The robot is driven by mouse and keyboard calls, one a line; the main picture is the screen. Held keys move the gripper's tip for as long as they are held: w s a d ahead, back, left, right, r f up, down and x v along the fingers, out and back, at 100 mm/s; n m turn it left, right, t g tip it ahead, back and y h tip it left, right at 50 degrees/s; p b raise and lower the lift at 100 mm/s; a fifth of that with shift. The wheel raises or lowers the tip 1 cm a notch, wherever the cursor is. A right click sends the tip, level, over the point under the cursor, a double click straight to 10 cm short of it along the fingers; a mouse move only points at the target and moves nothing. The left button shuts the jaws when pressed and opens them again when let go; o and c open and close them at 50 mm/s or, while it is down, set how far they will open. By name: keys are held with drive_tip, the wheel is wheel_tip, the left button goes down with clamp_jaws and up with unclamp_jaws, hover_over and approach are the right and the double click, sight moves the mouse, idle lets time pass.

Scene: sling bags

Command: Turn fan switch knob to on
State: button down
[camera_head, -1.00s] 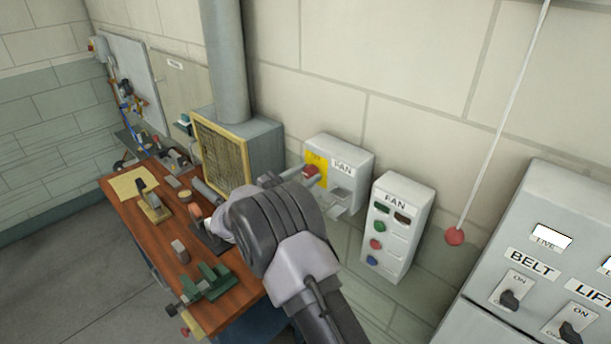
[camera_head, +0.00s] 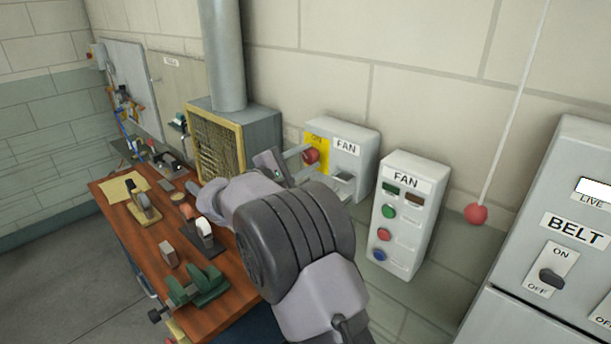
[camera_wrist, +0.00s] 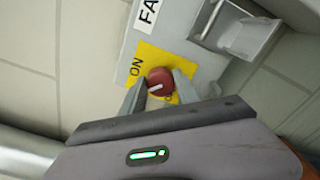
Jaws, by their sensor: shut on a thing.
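The fan switch box (camera_head: 364,146) is a grey box on the wall labelled FAN, with a yellow plate (camera_head: 316,142) on its left part. The red knob (camera_head: 311,156) sits on this plate; it also shows in the wrist view (camera_wrist: 160,82) with a pale pointer line. The word ON stands beside the knob on the plate, and the second word is mostly hidden by a finger. My gripper (camera_wrist: 158,92) is shut on the knob, one finger on each side. In the head view my gripper (camera_head: 302,158) reaches the box from the left front.
A second grey FAN panel (camera_head: 407,205) with coloured buttons hangs to the right. A red ball on a cord (camera_head: 476,214) and a cabinet marked BELT (camera_head: 572,227) are further right. A cluttered wooden bench (camera_head: 220,308) stands at left, below a framed vent (camera_head: 216,146).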

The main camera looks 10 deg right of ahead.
drive_tip(key=m+b, duration=0.2)
drive_tip(key=b, duration=0.1)
drive_tip(key=m+b, duration=0.3)
drive_tip(key=b, duration=0.1)
drive_tip(key=shift+f+b, duration=0.3)
drive_tip(key=shift+f, duration=0.1)
drive_tip(key=m+b, duration=0.4)
drive_tip(key=shift+r+m, duration=0.2)
drive_tip(key=shift+m, duration=0.1)
drive_tip(key=shift+b, duration=0.35)
drive_tip(key=c, duration=0.9)
unclamp_jaws()
drive_tip(key=shift+s, duration=0.1)
drive_tip(key=p+v, duration=0.3)
drive_tip(key=v, duration=1.4)
